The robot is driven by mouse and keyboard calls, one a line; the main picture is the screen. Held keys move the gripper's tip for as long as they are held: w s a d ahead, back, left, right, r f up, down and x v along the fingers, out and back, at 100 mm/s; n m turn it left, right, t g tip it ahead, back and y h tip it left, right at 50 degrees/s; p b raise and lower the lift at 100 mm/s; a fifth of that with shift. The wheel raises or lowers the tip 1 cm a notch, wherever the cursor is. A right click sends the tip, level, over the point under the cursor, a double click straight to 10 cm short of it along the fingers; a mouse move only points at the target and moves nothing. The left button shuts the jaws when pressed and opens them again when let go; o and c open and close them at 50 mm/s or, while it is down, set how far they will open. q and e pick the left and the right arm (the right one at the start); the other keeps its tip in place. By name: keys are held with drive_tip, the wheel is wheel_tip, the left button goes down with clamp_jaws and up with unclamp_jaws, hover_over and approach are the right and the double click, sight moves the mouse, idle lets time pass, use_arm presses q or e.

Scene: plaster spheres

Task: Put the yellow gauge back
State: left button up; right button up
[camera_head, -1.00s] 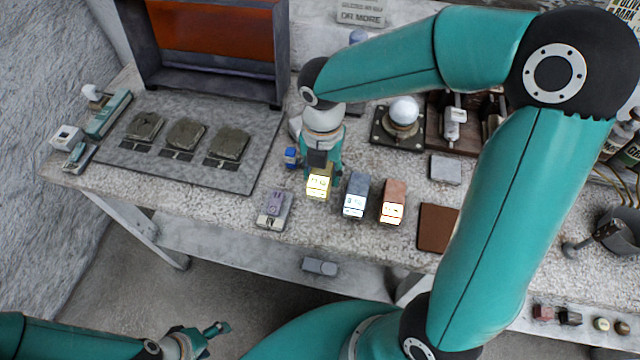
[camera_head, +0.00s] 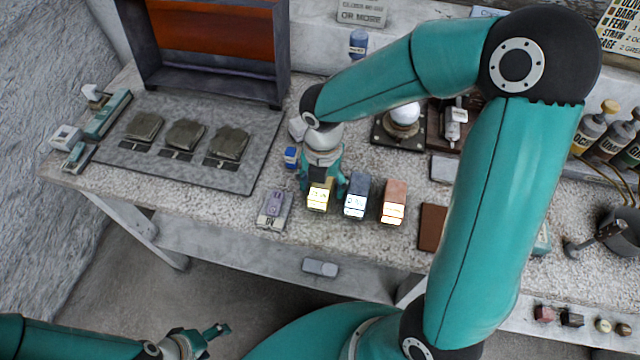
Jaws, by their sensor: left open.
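The yellow gauge (camera_head: 319,196) is a small block with a bright label face. It stands on the speckled bench at the left end of a row, beside a blue-grey block (camera_head: 356,196) and an orange-pink block (camera_head: 394,202). My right gripper (camera_head: 322,186) is directly over and behind the yellow gauge. Its fingers look spread to either side of the block, with the gauge between them. The gripper hides the gauge's back. My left gripper (camera_head: 218,334) is open and empty, low in the picture in front of the bench.
A purple-topped device (camera_head: 274,209) lies left of the row, and a small blue item (camera_head: 291,157) is behind it. A brown pad (camera_head: 432,227) lies to the right, partly behind my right arm. A dark mat (camera_head: 180,165) with several grey-green blocks fills the left.

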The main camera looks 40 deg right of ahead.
drive_tip(key=shift+r, duration=0.25)
wheel_tip(320, 180, up, 12)
drive_tip(key=p, duration=0.1)
idle(0.5)
drive_tip(key=shift+f, duration=0.1)
